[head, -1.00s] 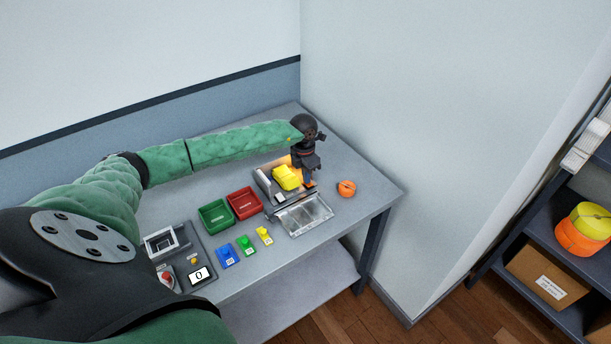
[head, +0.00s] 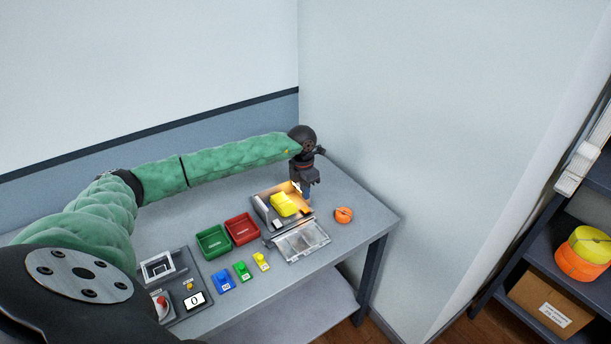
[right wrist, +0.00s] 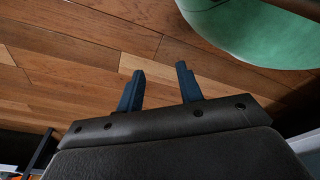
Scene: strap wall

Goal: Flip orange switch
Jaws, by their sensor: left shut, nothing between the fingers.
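An open box (head: 262,209) with a clear lid (head: 300,241) folded toward the front stands on the table at the right. A yellow block-like thing (head: 284,204) sits in it. A small patch of orange shows in the box beside my left gripper (head: 305,199); I cannot make out a switch shape there, and the gripper partly hides that end. My left gripper is shut and empty, pointing down at the box's right end; I cannot tell whether it touches. My right gripper (right wrist: 160,88) is open and empty above the wooden floor in the right wrist view.
A round orange thing (head: 343,215) lies right of the box. Green (head: 213,242) and red (head: 242,229) trays stand left of it, with blue, green and yellow small pieces in front. A panel with a display (head: 195,300) is at front left. A wall closes the right side.

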